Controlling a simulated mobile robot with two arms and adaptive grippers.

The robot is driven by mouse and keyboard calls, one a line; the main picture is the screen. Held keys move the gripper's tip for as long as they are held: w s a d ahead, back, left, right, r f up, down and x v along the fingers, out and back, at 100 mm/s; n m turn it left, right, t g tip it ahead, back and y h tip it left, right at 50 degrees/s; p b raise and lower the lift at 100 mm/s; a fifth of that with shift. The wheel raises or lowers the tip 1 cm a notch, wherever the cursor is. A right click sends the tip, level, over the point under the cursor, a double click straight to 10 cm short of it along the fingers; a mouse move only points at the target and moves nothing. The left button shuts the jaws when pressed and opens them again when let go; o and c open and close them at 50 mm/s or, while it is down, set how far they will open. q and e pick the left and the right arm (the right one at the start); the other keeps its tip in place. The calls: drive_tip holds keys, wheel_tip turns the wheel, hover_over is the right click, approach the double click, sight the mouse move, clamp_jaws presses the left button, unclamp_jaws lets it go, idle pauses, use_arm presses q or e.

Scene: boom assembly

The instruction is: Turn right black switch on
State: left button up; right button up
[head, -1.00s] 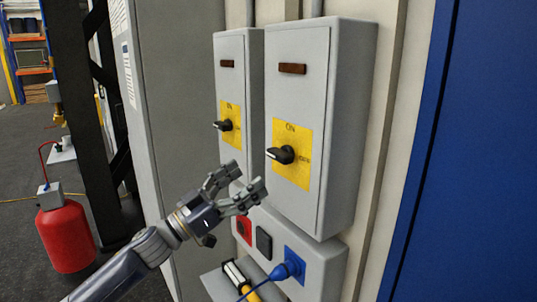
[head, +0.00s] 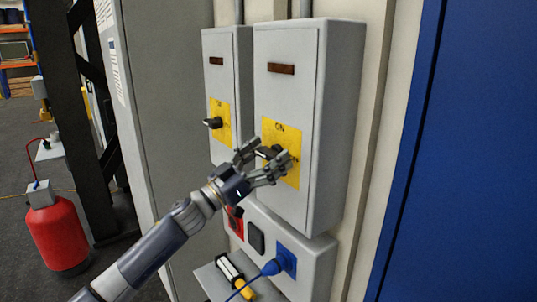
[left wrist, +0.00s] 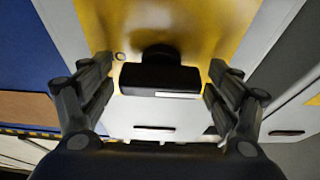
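The right black switch (head: 268,152) sits on a yellow plate (head: 290,135) on the larger grey box (head: 285,95). My left gripper (head: 264,160) is in front of it and partly hides it in the head view. In the left wrist view the switch's black handle (left wrist: 160,79) lies between the two spread fingers of the left gripper (left wrist: 158,95), with a gap on each side. The handle lies crosswise between the fingers in that view. My right gripper is not in view.
A smaller box with its own black switch (head: 213,122) is to the left. Below are a red socket (head: 236,226), a black cover (head: 257,238) and a blue plug (head: 275,266) with a cable. A red tank (head: 60,237) stands on the floor at left.

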use_arm(q)
drive_tip(key=c, duration=1)
drive_tip(key=shift+m+g, duration=0.3)
drive_tip(key=shift+m, duration=0.3)
drive_tip(key=m+g, duration=0.1)
drive_tip(key=m, duration=0.1)
drive_tip(key=m+g+h+b, duration=0.1)
drive_tip(key=m, duration=0.2)
drive_tip(key=shift+m+g+h, duration=0.3)
drive_tip(key=m+g, duration=0.1)
drive_tip(key=m, duration=0.2)
drive_tip(key=m+g+b, duration=0.1)
drive_tip(key=m+g, duration=0.1)
drive_tip(key=m, duration=0.2)
drive_tip(key=shift+g, duration=0.3)
drive_tip(key=m+g+b, duration=0.1)
drive_tip(key=m, duration=0.3)
drive_tip(key=shift+s+y, duration=0.1)
drive_tip(key=shift+y, duration=0.3)
drive_tip(key=m, duration=0.2)
drive_tip(key=m+g+y, duration=0.1)
drive_tip(key=m, duration=0.1)
drive_tip(key=shift+f+y, duration=0.1)
drive_tip(key=shift+y, duration=0.2)
drive_tip(key=shift+m, duration=0.4)
